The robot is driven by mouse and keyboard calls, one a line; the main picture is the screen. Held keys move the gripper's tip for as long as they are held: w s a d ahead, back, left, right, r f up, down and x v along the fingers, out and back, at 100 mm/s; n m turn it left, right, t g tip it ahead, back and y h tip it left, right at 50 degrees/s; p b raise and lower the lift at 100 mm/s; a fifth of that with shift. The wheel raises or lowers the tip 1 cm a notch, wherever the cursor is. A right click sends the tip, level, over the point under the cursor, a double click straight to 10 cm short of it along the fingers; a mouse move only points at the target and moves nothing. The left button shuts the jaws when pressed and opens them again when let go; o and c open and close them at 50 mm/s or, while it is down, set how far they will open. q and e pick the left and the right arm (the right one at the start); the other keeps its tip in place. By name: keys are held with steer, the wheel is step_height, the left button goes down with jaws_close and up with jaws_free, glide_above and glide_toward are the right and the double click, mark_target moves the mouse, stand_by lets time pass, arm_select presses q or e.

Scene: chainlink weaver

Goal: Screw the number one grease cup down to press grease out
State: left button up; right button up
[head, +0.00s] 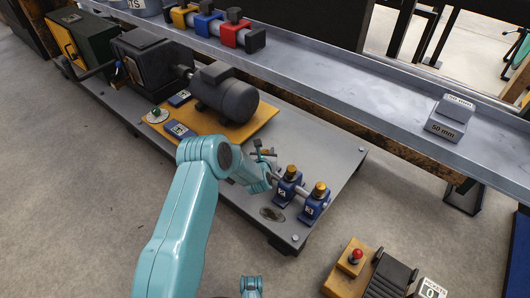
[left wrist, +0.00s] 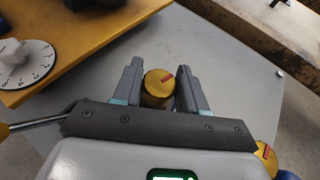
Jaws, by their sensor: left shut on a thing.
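My left gripper (head: 268,158) reaches down at the bearing row on the grey machine bed. A neighbouring brass cup (left wrist: 264,151) shows at lower right. My right gripper is not in view.
A grey motor (head: 224,95) stands on a yellow plate beside the bearings. A white dial (left wrist: 24,62) lies near. A grey bench shelf (head: 330,85) runs behind. A red-button box (head: 352,262) stands at the front right.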

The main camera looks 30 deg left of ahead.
arm_select(q)
steer(key=shift+a+r+m+t+h, duration=0.1)
steer(key=shift+m+t+h, duration=0.7)
steer(key=shift+m+h, duration=0.95)
steer(key=shift+h, duration=0.25)
steer(key=o, duration=1)
